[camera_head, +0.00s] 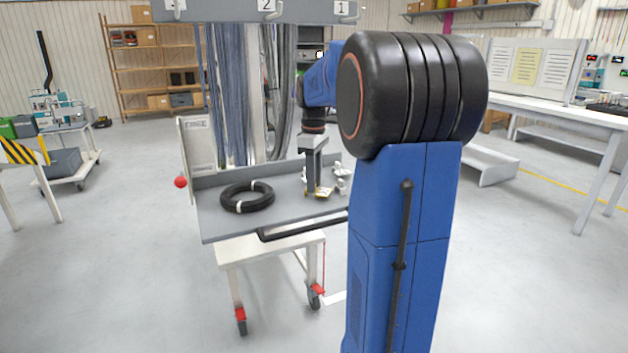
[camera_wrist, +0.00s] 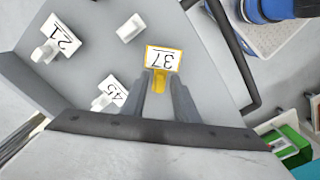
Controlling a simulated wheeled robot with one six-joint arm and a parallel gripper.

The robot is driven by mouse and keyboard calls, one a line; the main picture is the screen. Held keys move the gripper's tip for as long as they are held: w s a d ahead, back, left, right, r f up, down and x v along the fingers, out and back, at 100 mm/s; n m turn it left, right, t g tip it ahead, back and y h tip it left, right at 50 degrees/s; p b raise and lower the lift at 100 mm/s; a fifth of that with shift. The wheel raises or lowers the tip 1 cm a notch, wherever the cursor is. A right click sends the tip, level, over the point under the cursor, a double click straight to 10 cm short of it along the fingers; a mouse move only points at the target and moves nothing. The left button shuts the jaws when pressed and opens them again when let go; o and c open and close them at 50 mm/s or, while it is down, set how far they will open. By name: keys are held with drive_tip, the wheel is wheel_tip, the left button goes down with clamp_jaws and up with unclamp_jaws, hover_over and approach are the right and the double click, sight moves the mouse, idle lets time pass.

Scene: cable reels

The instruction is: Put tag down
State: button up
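A yellow-edged tag marked 37 (camera_wrist: 163,58) lies just beyond my fingertips in the wrist view. Its yellow stem sits between the two fingers, with no clear gap on either side. My gripper (camera_wrist: 161,82) points down and appears shut on this stem. In the head view my gripper (camera_head: 313,190) is low over the grey tray (camera_head: 225,224), with the yellow of the tag at its tips. The tag is at or very near the tray surface; contact is hard to tell.
White tags marked 21 (camera_wrist: 62,35) and 45 (camera_wrist: 110,95) and a blank white piece (camera_wrist: 131,28) lie nearby on the tray. A black cable coil (camera_head: 247,197) lies left of my gripper. Hanging cables (camera_head: 228,95) stand behind. The tray has a raised rim.

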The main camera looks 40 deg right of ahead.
wheel_tip(320, 180, up, 12)
drive_tip(key=shift+r, duration=0.15)
idle(0.5)
drive_tip(key=s+a+f+m+t, duration=0.1)
drive_tip(key=s+a+f, duration=0.4)
drive_tip(key=a, duration=0.4)
drive_tip(key=s+a+f+m+t, duration=0.1)
drive_tip(key=s+a+f+m, duration=0.1)
drive_tip(key=s+a, duration=0.5)
drive_tip(key=s+a+f+m+t, duration=0.2)
drive_tip(key=s+a+f, duration=0.8)
drive_tip(key=f, duration=0.5)
drive_tip(key=shift+s+a+m+t, duration=0.4)
drive_tip(key=shift+s, duration=0.85)
